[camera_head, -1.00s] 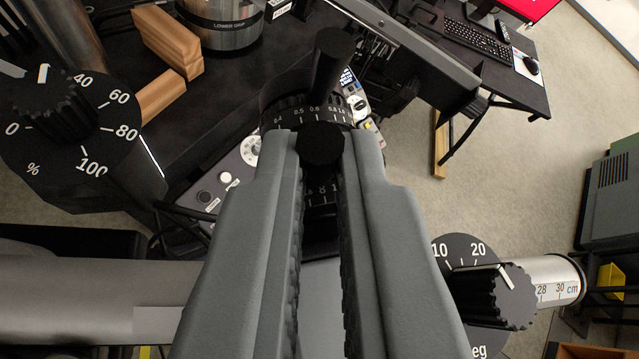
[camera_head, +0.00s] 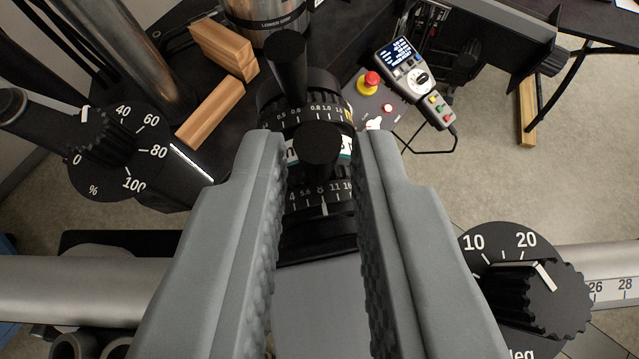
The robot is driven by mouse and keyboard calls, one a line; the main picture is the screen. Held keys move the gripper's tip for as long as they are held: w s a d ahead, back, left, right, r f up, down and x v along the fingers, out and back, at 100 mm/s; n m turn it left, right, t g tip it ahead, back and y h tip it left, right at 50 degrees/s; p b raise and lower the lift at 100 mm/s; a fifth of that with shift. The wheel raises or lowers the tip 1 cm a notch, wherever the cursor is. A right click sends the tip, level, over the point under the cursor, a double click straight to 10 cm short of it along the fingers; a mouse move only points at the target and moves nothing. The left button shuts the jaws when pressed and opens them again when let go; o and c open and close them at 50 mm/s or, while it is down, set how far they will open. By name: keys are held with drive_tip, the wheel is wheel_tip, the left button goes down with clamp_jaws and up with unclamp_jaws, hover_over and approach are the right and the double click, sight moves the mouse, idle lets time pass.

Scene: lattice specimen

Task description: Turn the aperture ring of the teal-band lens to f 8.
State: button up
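The lens is a dark barrel in the middle of the view. Its teal band (camera_head: 344,151) shows in slivers between my fingers, near the tips. The aperture ring (camera_head: 320,190) lies below the band, with 4, 5.6, 8, 11 and 16 readable. A white index line (camera_head: 324,208) stands under the scale, close to the 8 and slightly towards the 11. A round black lever end (camera_head: 318,145) sits between my fingertips and hides part of the band. My gripper (camera_head: 320,136) is open, with a visible gap on both sides of the lever end.
A distance ring (camera_head: 312,112) with another black lever (camera_head: 290,62) is above. A percent dial (camera_head: 120,150) is at left, a degree dial (camera_head: 510,245) at lower right. A control pendant (camera_head: 415,80) and red button (camera_head: 369,82) are at upper right. Wooden blocks (camera_head: 212,108) lie at upper left.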

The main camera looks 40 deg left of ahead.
drive_tip(key=shift+o, duration=1.2)
drive_tip(key=shift+v, duration=3)
drive_tip(key=v, duration=1.7)
drive_tip(key=shift+r, duration=0.2)
drive_tip(key=shift+s+d, duration=0.1)
drive_tip(key=shift+s, duration=0.05)
